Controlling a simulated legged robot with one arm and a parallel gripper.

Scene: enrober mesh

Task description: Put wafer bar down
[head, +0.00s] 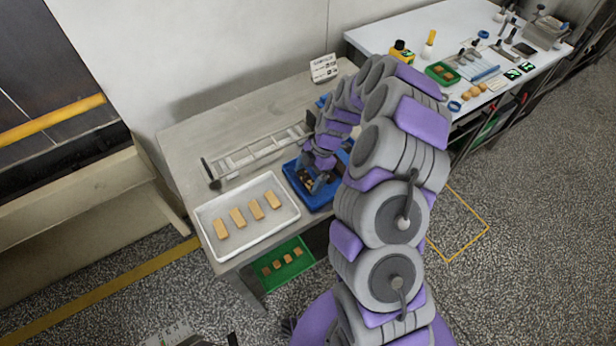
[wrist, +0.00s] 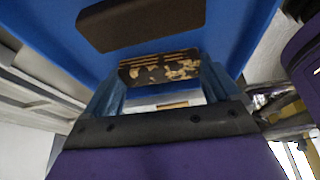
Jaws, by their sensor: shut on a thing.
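My gripper (head: 312,183) is over the blue tray (head: 297,181) on the table in the head view. In the wrist view my gripper (wrist: 160,80) is shut on a wafer bar (wrist: 158,68), layered tan with dark brown patches, held between the two blue-grey fingers. The blue tray (wrist: 245,22) fills the background behind it. A smooth dark brown bar (wrist: 140,22) lies on the tray, just beyond the held bar. I cannot tell whether the held bar touches the tray. My arm hides the right part of the tray in the head view.
A white tray (head: 204,217) with several tan bars stands at the table's front left. A metal mesh frame (head: 258,152) lies behind it. A small sign (head: 323,68) stands at the back. A green crate (head: 283,266) with small bars sits below. A cluttered white table (head: 440,30) is at right.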

